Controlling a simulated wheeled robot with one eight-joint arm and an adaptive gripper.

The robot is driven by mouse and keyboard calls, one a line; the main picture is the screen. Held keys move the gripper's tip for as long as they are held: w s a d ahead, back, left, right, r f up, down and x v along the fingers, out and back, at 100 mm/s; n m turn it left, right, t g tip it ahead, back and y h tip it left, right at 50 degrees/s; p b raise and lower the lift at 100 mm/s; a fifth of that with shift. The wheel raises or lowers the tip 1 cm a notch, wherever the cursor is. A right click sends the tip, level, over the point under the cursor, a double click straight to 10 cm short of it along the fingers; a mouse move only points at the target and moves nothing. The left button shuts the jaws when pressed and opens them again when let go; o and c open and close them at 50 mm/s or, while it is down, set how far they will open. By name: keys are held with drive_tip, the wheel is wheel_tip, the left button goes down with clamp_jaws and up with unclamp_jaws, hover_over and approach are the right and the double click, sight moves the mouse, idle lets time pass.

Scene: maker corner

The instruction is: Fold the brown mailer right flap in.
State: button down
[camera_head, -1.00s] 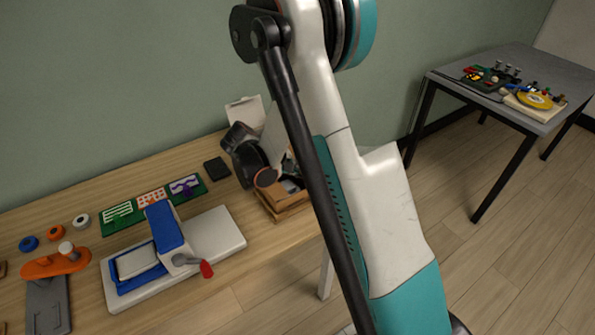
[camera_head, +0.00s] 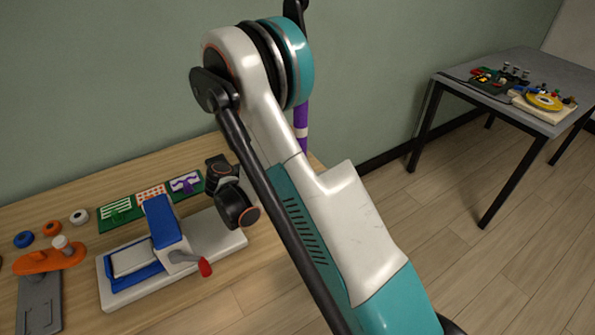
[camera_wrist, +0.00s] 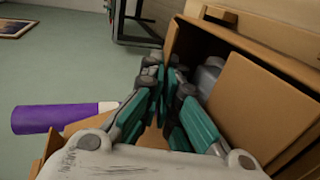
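The brown mailer (camera_wrist: 261,113) fills the right of the wrist view, with cardboard panels standing around its opening. A grey item (camera_wrist: 208,74) shows inside it. Another brown panel edge shows low on the left, partly hidden behind my gripper. I cannot tell for certain which panel is the right flap. My gripper (camera_wrist: 163,78) has its teal fingers close together, tips meeting beside the mailer's opening. Nothing is clearly seen between them. In the head view my arm hides the mailer and the fingertips.
A purple cylinder with a white band (camera_wrist: 52,117) is left of the fingers; it also shows behind my arm in the head view (camera_head: 301,113). A blue and white press (camera_head: 165,226) and an orange tool (camera_head: 50,258) occupy the wooden table. A grey table (camera_head: 515,85) stands right.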

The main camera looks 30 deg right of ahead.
drive_tip(key=c, duration=1.9)
unclamp_jaws()
drive_tip(key=shift+r, duration=0.1)
